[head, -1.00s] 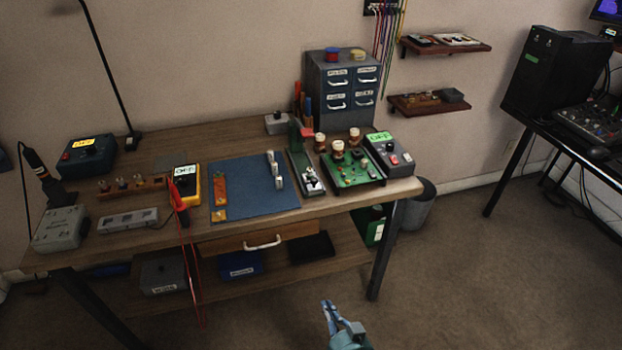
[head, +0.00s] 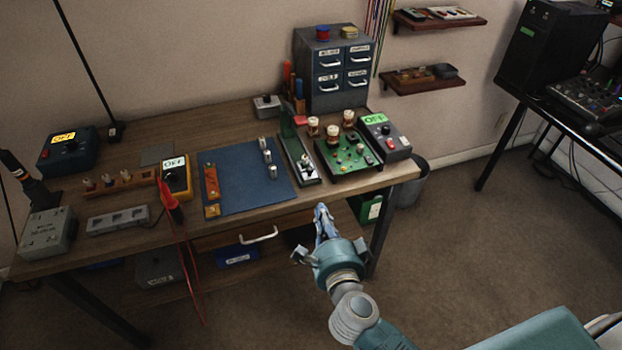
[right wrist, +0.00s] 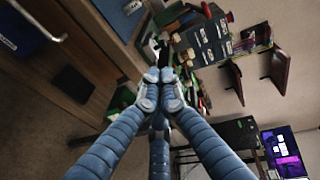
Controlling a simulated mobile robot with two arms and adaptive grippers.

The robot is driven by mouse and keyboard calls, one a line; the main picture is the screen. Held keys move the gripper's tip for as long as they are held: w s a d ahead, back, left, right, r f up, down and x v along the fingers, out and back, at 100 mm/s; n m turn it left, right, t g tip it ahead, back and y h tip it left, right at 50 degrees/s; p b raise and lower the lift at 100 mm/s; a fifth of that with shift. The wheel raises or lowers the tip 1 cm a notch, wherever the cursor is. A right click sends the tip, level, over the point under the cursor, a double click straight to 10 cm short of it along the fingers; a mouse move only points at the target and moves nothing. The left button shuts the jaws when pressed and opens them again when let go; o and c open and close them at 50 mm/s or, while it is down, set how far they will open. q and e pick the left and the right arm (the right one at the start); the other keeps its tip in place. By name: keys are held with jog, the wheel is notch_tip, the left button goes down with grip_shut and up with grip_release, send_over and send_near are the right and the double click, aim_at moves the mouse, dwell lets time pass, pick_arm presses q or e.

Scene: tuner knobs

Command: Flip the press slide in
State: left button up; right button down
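The press (head: 307,176) stands near the right front of the workbench. Which part is the slide is too small to tell. My right gripper (head: 321,208) is in front of the bench edge, below the press and apart from it. In the right wrist view its fingertips (right wrist: 161,78) meet, with nothing clearly held. The fingers hide part of the bench there. My left gripper is not in view.
A green circuit board (head: 350,157) and a grey box with a green display (head: 384,138) stand right of the press. A blue mat (head: 240,180) with small metal cylinders lies left. A drawer cabinet (head: 333,70) stands behind.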

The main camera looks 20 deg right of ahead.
send_near(301, 162)
jog(key=shift+d+b, duration=0.4)
jog(key=shift+d, duration=0.4)
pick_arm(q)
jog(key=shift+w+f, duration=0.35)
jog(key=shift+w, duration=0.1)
pick_arm(e)
jog(key=shift+w+r, duration=0.1)
jog(key=shift+w, duration=0.25)
jog(key=x, duration=0.3)
jog(key=a+r+x, duration=0.1)
jog(key=x, duration=0.4)
jog(key=shift+w+a+r, duration=0.15)
jog(key=shift+w+r, duration=0.05)
jog(key=shift+w, duration=0.35)
jog(key=shift+x, duration=1.1)
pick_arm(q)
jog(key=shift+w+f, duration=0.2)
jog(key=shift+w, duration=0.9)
pick_arm(e)
jog(key=shift+a+r, duration=0.15)
jog(key=shift+r, duration=0.15)
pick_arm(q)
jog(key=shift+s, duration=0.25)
